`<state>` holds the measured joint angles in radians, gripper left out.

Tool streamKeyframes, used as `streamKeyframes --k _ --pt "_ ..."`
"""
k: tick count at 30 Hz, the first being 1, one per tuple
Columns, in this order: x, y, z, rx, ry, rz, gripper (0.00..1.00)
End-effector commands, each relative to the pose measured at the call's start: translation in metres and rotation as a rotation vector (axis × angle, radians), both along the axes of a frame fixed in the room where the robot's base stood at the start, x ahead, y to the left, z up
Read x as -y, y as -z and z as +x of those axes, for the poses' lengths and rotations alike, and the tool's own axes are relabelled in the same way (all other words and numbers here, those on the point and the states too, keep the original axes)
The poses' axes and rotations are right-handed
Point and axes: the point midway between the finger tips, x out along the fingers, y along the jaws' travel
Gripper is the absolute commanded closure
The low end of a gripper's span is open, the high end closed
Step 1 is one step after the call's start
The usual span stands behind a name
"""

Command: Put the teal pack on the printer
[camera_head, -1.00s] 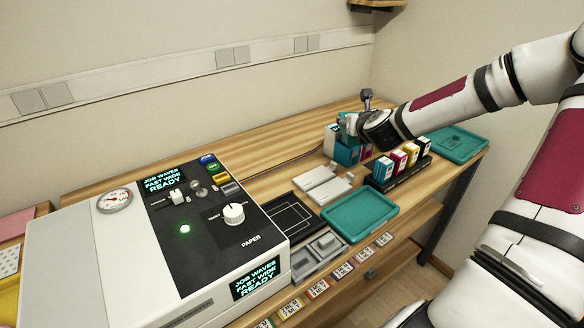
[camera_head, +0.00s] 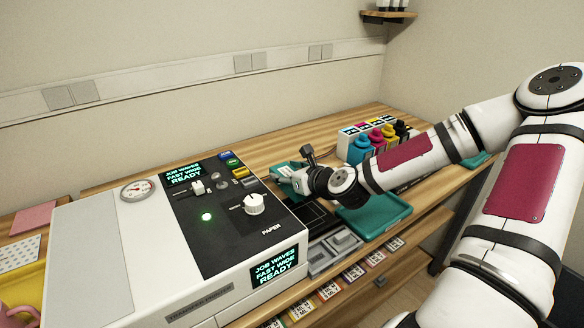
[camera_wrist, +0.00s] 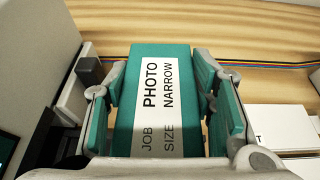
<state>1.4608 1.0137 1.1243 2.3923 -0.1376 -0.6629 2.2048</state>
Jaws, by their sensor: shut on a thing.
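The teal pack (camera_wrist: 140,60) is a box with a white label reading "JOB PHOTO SIZE NARROW". My gripper (camera_wrist: 158,72) is shut on it, one teal-padded finger on each side. In the head view my gripper (camera_head: 284,178) is just right of the printer, and the pack is mostly hidden by it. The printer (camera_head: 95,245) is the large white machine at the left, with a black top panel, knobs, a round gauge and a green light. Its screens read "JOB WAVES FAST WIDE READY".
A teal tray (camera_head: 378,222) lies below my forearm. A grey holder (camera_head: 335,248) stands right of the printer. A white unit with coloured bottles (camera_head: 372,140) stands at the back right. Labels line the bench's front edge. Bare wood lies behind my gripper.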

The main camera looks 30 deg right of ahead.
Motion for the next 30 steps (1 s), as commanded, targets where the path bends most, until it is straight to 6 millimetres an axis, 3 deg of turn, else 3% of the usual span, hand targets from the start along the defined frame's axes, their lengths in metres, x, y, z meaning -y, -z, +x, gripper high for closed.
streamKeyframes --k 9,15,22,30 --pt "0.036 0.008 0.073 0.002 0.001 -0.002 0.89" --pt "0.052 0.011 0.105 0.002 0.001 -0.002 0.89" --pt "0.056 0.017 0.114 -0.001 0.0 0.0 0.89" --pt "0.056 0.047 0.114 0.0 0.001 0.001 0.89"
